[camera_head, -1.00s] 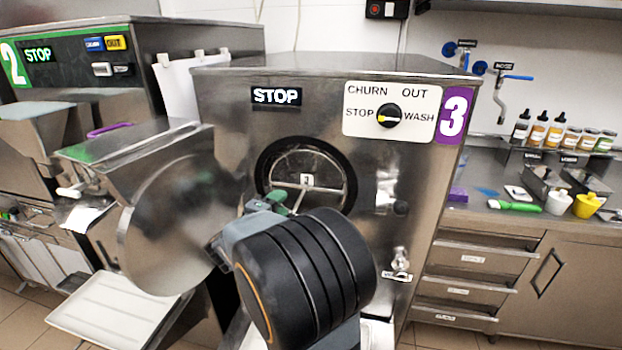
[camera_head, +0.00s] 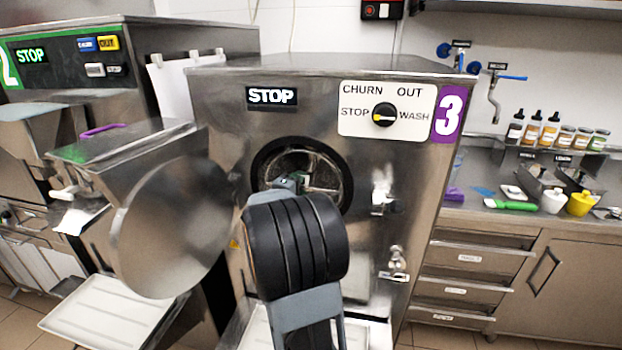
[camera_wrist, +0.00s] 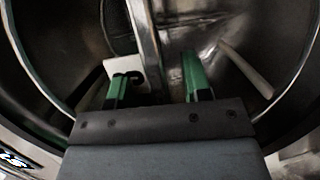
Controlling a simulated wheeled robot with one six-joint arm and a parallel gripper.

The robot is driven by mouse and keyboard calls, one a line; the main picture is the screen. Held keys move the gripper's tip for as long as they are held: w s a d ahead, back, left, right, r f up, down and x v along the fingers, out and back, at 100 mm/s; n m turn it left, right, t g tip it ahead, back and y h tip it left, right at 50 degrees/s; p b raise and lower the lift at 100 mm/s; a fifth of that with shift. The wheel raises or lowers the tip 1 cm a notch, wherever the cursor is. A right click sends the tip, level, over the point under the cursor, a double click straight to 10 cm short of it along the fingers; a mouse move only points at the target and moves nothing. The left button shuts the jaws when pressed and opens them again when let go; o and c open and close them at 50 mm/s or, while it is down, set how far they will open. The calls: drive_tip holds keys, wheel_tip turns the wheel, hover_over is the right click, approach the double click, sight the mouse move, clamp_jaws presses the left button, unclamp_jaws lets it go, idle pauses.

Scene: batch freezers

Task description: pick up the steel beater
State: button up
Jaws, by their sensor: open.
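The steel beater (camera_head: 322,188) sits inside the round opening of the number 3 freezer, and my arm hides part of it. In the wrist view its pale metal bar (camera_wrist: 144,38) runs down between my fingers, and another bar slants at the right. A white tag with a black mark (camera_wrist: 126,72) lies by the left finger. My gripper (camera_head: 288,183) is at the opening, and its green fingers (camera_wrist: 157,85) are apart inside the barrel. The fingers straddle the bar in the picture; I cannot tell whether they touch it.
The number 3 freezer's round door (camera_head: 172,228) stands swung open to the left. A white tray (camera_head: 112,312) is low at the left. The counter (camera_head: 470,212) at the right holds bottles and small tools.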

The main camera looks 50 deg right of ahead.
drive_tip(key=shift+d, duration=0.2)
drive_tip(key=shift+c, duration=0.3)
clamp_jaws()
